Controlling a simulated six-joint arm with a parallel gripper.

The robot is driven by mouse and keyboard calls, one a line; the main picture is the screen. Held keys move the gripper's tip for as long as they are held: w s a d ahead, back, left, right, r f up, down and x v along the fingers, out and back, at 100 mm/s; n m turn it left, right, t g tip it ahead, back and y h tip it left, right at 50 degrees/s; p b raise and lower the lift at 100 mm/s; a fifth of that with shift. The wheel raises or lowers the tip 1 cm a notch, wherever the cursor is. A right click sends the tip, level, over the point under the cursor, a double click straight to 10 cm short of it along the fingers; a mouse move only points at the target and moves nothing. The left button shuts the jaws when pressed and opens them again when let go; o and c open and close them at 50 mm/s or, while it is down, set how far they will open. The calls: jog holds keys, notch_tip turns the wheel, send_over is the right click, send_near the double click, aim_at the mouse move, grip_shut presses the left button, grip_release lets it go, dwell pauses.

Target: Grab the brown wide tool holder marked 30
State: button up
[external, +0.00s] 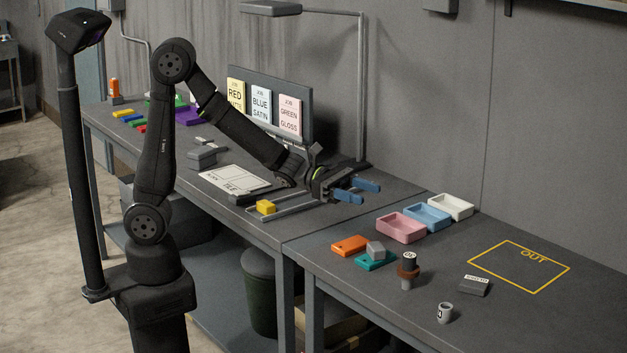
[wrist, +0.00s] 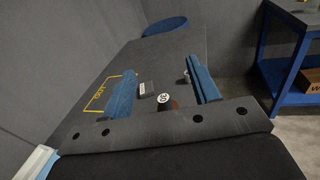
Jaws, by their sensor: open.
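The brown tool holder (external: 408,271) stands upright on the right-hand table, with a dark top and a white label. In the wrist view the same holder (wrist: 164,100) shows between the fingers and a label that looks like 30, its lower part hidden by the gripper body. My gripper (external: 358,191) is open and empty, above the far table near the seam between the tables. It is apart from the holder, up and to its left in the external view. Its two blue fingers also show in the wrist view (wrist: 164,88).
A small grey cup (external: 444,313) and a dark labelled block (external: 475,286) stand near the holder. An orange plate (external: 349,245) and a teal plate (external: 374,261) with a grey block lie left of it. Pink (external: 401,235), blue and white trays stand behind. The yellow OUT outline (external: 520,264) is empty.

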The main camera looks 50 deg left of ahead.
jog(key=a+f+n+t, duration=0.2)
jog(key=a+n+t, duration=0.1)
send_near(415, 263)
jog(key=shift+m+y, duration=0.3)
jog(key=x, duration=1)
jog(key=shift+w+r, duration=0.15)
grip_shut()
